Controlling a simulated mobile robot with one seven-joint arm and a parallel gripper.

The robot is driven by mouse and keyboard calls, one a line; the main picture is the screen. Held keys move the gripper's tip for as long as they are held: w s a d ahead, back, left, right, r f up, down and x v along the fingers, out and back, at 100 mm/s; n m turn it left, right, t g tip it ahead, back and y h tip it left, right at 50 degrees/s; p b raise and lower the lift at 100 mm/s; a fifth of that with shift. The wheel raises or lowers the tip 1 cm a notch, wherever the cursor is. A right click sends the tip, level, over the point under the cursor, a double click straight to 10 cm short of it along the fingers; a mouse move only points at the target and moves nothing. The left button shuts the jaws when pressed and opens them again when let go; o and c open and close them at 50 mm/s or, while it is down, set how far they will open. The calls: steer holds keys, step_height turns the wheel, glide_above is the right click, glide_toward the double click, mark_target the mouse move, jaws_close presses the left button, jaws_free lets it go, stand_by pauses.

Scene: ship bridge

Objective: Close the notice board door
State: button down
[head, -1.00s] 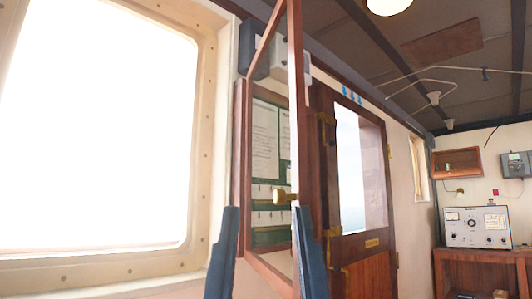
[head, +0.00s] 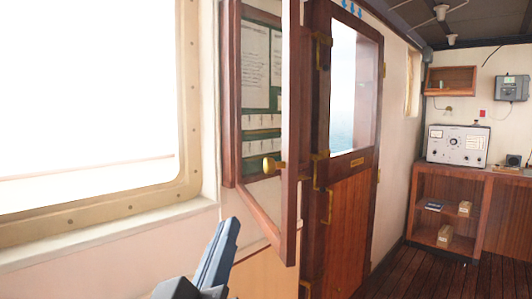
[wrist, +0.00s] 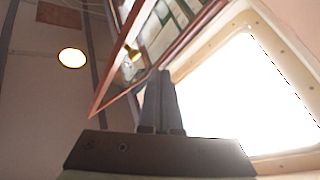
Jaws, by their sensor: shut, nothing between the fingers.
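The notice board door (head: 290,140) is a wood-framed glazed panel. It stands open, swung out from the wall and seen nearly edge-on in the head view.
A large bright window (head: 90,90) with a cream frame is at left. A wooden cabin door (head: 345,200) stands right of the board. Shelves (head: 440,215) and a radio set (head: 458,145) are at far right. The floor (head: 400,278) at right is clear.

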mark_target(285, 206)
steer(key=s+a+n+g+h+p, duration=0.3)
steer(key=n+g+h+p, duration=0.4)
steer(key=p, duration=0.9)
steer(key=shift+n+t+y, duration=0.4)
steer(key=shift+t+y, duration=0.2)
steer(key=shift+y, duration=0.1)
steer(key=p+x, duration=0.1)
steer(key=x, duration=0.3)
steer(key=d+p+x, duration=0.1)
steer(key=p+x, duration=0.1)
steer(key=x, duration=0.1)
steer(key=s+d+p+x, duration=0.1)
steer(key=p+x, duration=0.1)
steer(key=x, duration=0.2)
steer(key=shift+w+d+r, duration=0.1)
steer(key=shift+w+r, duration=0.15)
steer(key=shift+w+d+f+p, duration=0.1)
steer(key=shift+d+f+p, duration=0.05)
steer(key=shift+d+p, duration=0.3)
